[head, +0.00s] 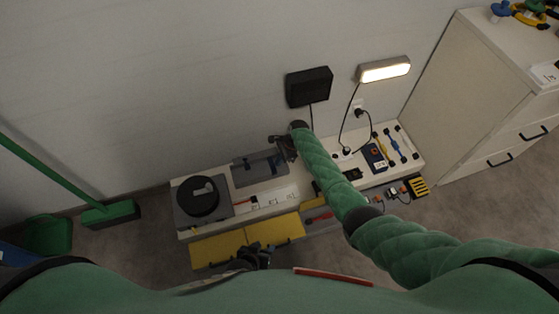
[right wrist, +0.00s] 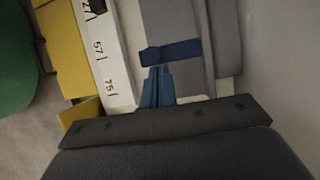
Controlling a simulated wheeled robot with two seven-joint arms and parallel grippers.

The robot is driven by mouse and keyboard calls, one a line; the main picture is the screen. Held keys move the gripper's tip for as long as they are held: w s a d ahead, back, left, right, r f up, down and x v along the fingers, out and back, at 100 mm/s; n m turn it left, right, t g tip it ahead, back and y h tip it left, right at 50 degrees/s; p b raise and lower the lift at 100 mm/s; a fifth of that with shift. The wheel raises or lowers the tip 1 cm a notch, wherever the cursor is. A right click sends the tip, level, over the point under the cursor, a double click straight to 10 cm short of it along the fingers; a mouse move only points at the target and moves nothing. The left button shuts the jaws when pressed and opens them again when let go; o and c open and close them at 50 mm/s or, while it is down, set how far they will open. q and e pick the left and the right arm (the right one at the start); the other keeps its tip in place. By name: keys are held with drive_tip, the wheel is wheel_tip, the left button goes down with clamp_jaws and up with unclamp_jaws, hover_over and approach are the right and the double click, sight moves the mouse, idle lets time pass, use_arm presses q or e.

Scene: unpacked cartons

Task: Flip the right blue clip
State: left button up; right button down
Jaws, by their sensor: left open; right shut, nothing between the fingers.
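A grey case (head: 245,178) lies on the bench against the wall; it also fills the middle of the right wrist view (right wrist: 177,20). A dark blue clip (right wrist: 176,51) lies across the case there. My right gripper (head: 280,146) is over the right part of the case, its fingers shut and empty. In the right wrist view its narrow fingertips (right wrist: 158,69) are together right beside the clip's lower edge; whether they touch it I cannot tell. My left gripper (head: 257,254) is open and empty, low in front of the yellow drawers, away from the case.
A black round object on a grey base (head: 198,197) stands left of the case. A white numbered strip (right wrist: 112,62) runs along the case's front. Yellow drawers (head: 219,248) are below. Tools, cables and a lit lamp (head: 384,69) are at the right. The wall stands close behind.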

drive_tip(key=shift+w+a+r+g+p, duration=0.2)
drive_tip(key=shift+r+g+p, duration=0.15)
drive_tip(key=shift+p, duration=0.25)
idle(1.1)
drive_tip(key=shift+w+r+g+h, duration=0.15)
drive_tip(key=shift+g+h, duration=0.15)
drive_tip(key=shift+g, duration=0.15)
drive_tip(key=shift+w+r+p, duration=0.15)
drive_tip(key=shift+w+p, duration=0.1)
drive_tip(key=shift+p, duration=0.35)
idle(1.1)
drive_tip(key=shift+r, duration=0.1)
drive_tip(key=shift+r+p, duration=0.7)
drive_tip(key=shift+p, duration=0.25)
drive_tip(key=shift+r, duration=0.1)
